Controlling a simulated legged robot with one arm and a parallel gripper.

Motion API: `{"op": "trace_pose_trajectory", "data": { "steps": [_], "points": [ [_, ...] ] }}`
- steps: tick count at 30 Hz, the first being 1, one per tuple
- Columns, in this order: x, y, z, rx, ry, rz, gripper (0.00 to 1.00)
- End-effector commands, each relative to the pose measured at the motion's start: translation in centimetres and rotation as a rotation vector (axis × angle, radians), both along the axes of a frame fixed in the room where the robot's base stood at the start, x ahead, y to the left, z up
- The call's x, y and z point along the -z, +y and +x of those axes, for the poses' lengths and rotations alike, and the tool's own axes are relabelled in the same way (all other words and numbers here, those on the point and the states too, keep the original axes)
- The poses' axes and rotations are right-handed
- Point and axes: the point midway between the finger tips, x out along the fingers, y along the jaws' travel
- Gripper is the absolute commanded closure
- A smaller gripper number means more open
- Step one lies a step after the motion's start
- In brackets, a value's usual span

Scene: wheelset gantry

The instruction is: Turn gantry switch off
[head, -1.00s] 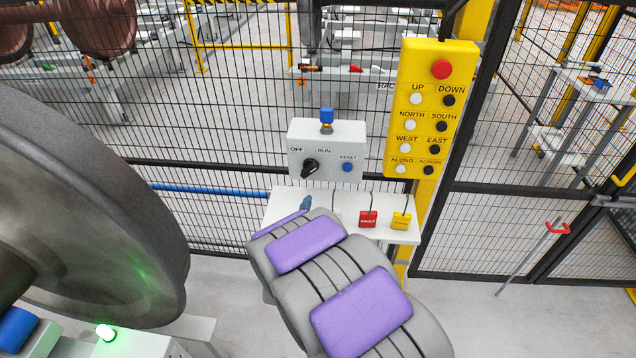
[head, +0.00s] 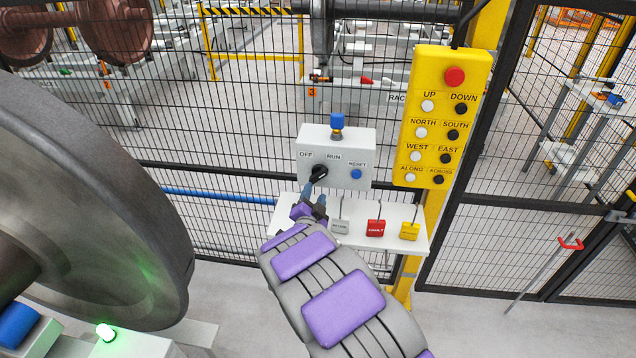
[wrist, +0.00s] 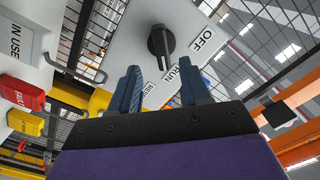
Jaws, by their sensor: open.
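The gantry switch is a black rotary knob (head: 318,173) on the front of a grey control box (head: 357,172), with OFF, RUN and RESET labels. In the head view my gripper (head: 314,196) is just below the knob, partly overlapping it. In the wrist view the knob (wrist: 160,40) lies ahead of and between the blue fingertips of my gripper (wrist: 162,88). The fingers are apart and empty, with a visible gap to the knob.
A blue reset button (head: 356,174) is right of the knob. Below the box, a shelf (head: 280,222) carries grey, red (head: 375,228) and yellow (head: 410,231) tags. A yellow pendant panel (head: 442,115) hangs right. A large wheel (head: 90,200) stands left. Mesh fence is behind.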

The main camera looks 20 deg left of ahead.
Motion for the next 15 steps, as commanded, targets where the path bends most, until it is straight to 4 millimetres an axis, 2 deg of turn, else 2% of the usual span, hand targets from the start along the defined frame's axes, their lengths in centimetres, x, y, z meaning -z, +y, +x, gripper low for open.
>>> {"op": "trace_pose_trajectory", "data": {
  "steps": [9, 15],
  "points": [
    [-0.2, 0.8, 4.6, 0.0, -0.002, 0.008, 0.53],
    [-0.2, 1.1, 6.3, 0.0, -0.002, 0.006, 0.53]
  ]
}}
